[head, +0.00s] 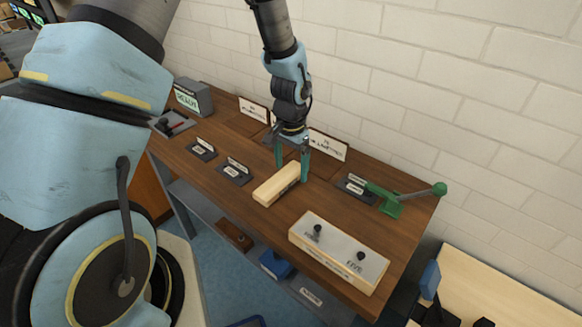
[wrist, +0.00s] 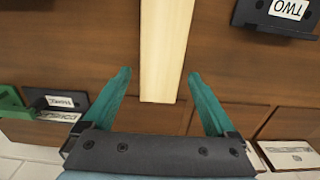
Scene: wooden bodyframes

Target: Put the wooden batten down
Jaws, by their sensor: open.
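The wooden batten (head: 272,190) is a pale block lying flat on the brown workbench (head: 330,205). In the wrist view the batten (wrist: 166,50) runs from the top edge down to its end between the fingers. My gripper (head: 292,170) is over the batten's far end in the head view, with teal fingers pointing down. In the wrist view my gripper (wrist: 160,88) is open, with a clear gap on both sides of the batten. Neither finger touches it there.
A white box with black knobs (head: 338,252) stands at the bench's front right. A green lever tool (head: 400,198) is at the right. Small dark labelled holders (head: 235,172) stand left of the batten. Signs (head: 328,145) line the wall side. A grey READY box (head: 192,97) is far left.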

